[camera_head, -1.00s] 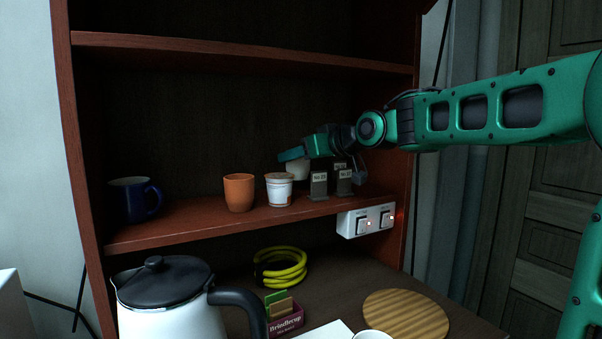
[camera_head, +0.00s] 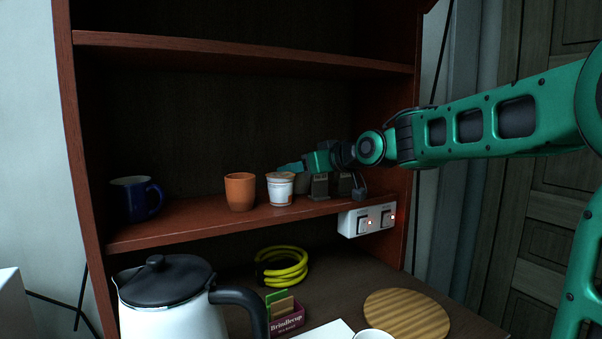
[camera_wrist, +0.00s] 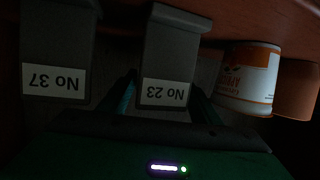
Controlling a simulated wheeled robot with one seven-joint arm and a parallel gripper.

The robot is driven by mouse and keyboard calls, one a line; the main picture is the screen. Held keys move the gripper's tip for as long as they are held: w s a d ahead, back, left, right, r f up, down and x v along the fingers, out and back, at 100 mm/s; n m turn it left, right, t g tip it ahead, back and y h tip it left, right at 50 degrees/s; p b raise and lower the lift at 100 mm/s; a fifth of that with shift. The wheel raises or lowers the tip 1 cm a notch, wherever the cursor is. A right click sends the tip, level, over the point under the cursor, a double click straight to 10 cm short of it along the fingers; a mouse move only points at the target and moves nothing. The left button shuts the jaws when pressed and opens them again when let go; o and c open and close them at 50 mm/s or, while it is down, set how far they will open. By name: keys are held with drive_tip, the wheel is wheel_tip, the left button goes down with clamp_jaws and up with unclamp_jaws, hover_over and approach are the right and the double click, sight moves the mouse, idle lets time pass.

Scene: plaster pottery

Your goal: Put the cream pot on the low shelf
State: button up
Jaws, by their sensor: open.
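My gripper (camera_head: 292,167) is low above the shelf, reaching in from the right. In the wrist view its teal fingers (camera_wrist: 165,98) are spread apart.
Grey blocks labelled No 23 (camera_wrist: 170,50) and No 37 (camera_wrist: 57,45) stand close in front of my gripper. A terracotta cup (camera_head: 239,192) and blue mug (camera_head: 136,199) stand farther left. A kettle (camera_head: 165,300) stands below.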

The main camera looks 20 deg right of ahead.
drive_tip(key=v, duration=1.2)
drive_tip(key=shift+d, duration=0.1)
